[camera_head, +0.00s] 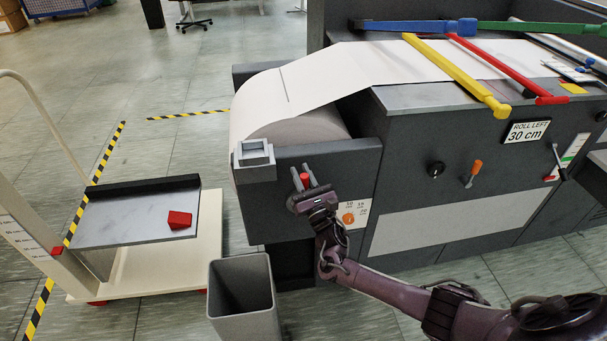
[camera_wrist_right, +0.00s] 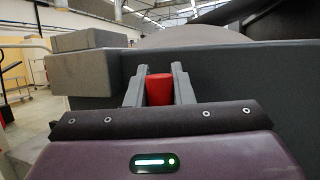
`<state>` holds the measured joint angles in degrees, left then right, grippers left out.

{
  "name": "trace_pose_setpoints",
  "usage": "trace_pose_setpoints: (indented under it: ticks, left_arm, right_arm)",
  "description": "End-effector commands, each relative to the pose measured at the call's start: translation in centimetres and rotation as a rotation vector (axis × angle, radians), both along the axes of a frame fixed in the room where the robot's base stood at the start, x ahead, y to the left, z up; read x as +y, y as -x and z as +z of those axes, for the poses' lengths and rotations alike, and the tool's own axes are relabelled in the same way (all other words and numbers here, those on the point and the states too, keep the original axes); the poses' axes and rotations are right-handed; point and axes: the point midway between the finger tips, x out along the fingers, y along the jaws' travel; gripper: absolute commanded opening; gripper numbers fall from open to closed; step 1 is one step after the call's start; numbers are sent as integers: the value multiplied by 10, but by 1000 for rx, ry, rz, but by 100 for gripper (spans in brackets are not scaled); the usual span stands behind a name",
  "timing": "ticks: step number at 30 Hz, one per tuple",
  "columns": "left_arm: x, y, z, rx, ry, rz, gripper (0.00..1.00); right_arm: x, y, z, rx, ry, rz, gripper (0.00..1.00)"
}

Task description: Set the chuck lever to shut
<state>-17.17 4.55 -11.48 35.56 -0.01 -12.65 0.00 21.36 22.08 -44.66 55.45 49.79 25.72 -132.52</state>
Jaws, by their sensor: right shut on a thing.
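The chuck lever's red grip (camera_head: 305,179) shows at the front face of the dark machine, below the paper roll (camera_head: 300,130). My right gripper (camera_head: 306,177) is at this red grip, with one finger on each side of it. In the right wrist view the red grip (camera_wrist_right: 159,89) stands upright between the two grey fingers (camera_wrist_right: 158,86), which are shut on it. The lever's lower part and pivot are hidden behind my gripper. My left gripper is not in view.
A grey bin (camera_head: 242,300) stands on the floor below my right gripper. A cart (camera_head: 212,235) with a grey platform and a red block (camera_head: 179,220) stands at the left. An orange-handled lever (camera_head: 474,172) is farther right.

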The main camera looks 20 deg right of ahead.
Motion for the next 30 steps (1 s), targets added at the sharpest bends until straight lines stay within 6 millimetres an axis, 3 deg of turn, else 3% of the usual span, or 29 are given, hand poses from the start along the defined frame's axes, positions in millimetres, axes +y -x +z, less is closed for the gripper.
trace_pose_setpoints:
  ticks: [4, 5, 7, 17, 30]
  left_arm:
    - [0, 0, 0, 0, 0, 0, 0]
    - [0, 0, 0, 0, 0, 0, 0]
    - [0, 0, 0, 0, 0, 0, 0]
    - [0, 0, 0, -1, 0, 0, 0]
    - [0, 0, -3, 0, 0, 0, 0]
  right_arm:
    - [2, 1, -3, 6, 2, 5, 0]
    - [2, 1, -3, 6, 2, 5, 24]
    - [2, 1, -3, 6, 2, 4, 30]
    - [1, 5, -4, 5, 1, 3, 30]
    - [0, 66, -30, 7, 1, 5, 30]
